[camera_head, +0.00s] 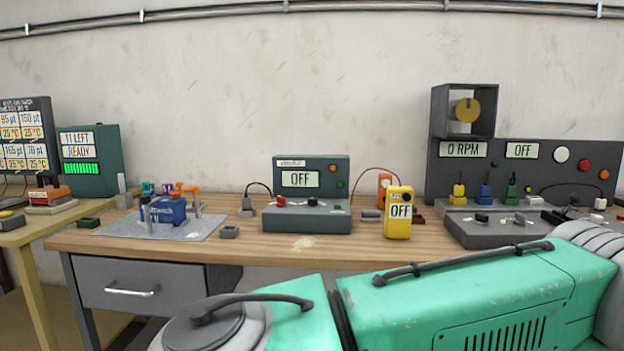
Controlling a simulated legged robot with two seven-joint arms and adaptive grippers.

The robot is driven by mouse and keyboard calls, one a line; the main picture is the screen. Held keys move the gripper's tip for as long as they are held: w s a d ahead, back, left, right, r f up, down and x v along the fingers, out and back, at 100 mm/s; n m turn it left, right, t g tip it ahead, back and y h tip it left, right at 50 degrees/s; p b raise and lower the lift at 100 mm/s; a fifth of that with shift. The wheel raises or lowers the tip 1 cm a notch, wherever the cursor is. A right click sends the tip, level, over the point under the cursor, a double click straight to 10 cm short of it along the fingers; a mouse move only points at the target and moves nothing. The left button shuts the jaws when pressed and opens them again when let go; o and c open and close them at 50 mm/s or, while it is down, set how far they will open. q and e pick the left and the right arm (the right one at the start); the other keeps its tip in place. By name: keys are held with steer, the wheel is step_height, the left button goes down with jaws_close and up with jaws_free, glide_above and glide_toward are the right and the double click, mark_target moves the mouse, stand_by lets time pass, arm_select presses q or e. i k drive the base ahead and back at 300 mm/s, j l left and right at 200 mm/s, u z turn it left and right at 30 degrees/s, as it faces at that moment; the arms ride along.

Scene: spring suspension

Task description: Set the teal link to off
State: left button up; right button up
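A small teal piece (148,188), which looks like the teal link, is at the back left of a blue block (167,210). It is too small to tell its position or whether it is on or off. The blue block sits on a grey mat (213,222) on the left part of the wooden bench. A purple piece (168,188) and an orange piece (187,188) are close to the right of the teal piece. Neither of my grippers shows in the head view.
A dark green box reading OFF (311,176) stands mid-bench. A yellow meter (398,213) reading OFF is to its right. Small grey blocks (229,232) flank the mat. A panel reading 0 RPM (463,150) is at right. A yellow-topped table (45,222) is at left.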

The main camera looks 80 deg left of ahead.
mark_target(146, 185)
steer(key=k+l+u, duration=0.1)
steer(key=u, duration=3.4)
steer(key=i+j+z, duration=0.05)
